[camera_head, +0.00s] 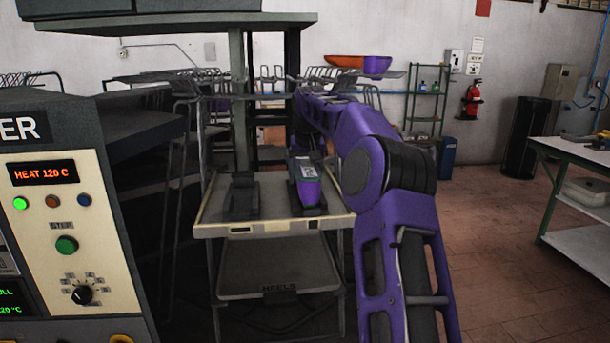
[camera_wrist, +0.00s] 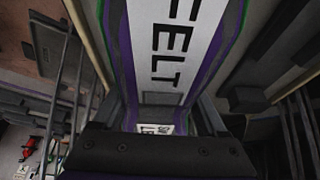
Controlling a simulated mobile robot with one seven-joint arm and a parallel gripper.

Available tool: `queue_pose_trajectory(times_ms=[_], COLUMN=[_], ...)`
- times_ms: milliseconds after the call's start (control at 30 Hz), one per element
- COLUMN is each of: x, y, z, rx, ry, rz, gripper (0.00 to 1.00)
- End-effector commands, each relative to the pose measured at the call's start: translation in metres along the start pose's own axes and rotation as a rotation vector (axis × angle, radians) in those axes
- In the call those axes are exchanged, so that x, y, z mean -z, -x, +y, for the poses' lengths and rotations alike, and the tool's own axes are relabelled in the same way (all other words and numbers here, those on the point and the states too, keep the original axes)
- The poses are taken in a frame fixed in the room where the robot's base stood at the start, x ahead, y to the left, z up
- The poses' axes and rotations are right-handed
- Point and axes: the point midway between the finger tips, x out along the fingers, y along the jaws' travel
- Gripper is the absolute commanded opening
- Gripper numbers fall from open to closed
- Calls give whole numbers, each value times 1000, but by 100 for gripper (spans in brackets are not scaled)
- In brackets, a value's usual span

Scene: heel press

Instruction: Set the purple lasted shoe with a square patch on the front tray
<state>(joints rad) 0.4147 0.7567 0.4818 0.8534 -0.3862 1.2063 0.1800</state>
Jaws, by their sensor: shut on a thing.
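The purple shoe (camera_head: 309,188) is at a dark holder on the right half of the front tray (camera_head: 276,228). It has a grey top and a thin green line. In the wrist view a purple-edged surface with a white band reading FELT (camera_wrist: 165,50) fills the space ahead of my gripper (camera_wrist: 160,112), which is shut on the shoe. My gripper does not show clearly in the head view. Whether the shoe fully rests in the holder cannot be told.
A second dark holder (camera_head: 242,197) on the left half of the tray looks empty. A lower shelf (camera_head: 280,270) is marked HEELS. A dark press post (camera_head: 238,100) rises behind the tray. A heater panel (camera_head: 70,225) stands at left, a green-legged bench (camera_head: 580,150) at right.

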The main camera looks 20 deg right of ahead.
Motion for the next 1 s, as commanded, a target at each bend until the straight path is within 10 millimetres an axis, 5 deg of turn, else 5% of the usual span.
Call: queue_pose_trajectory(times_ms=[267, 300, 400, 733, 1000], x=[-1, -1, -1, -2, 0], y=[-3, -2, -3, 1, 53], z=[0, 0, 0, 0, 0], rx=[0, 0, 0, 0, -1], ry=[0, 0, 0, 0, -1], rz=[3, 3, 2, -1, 5], gripper=[0, 82, 100, 100, 100])
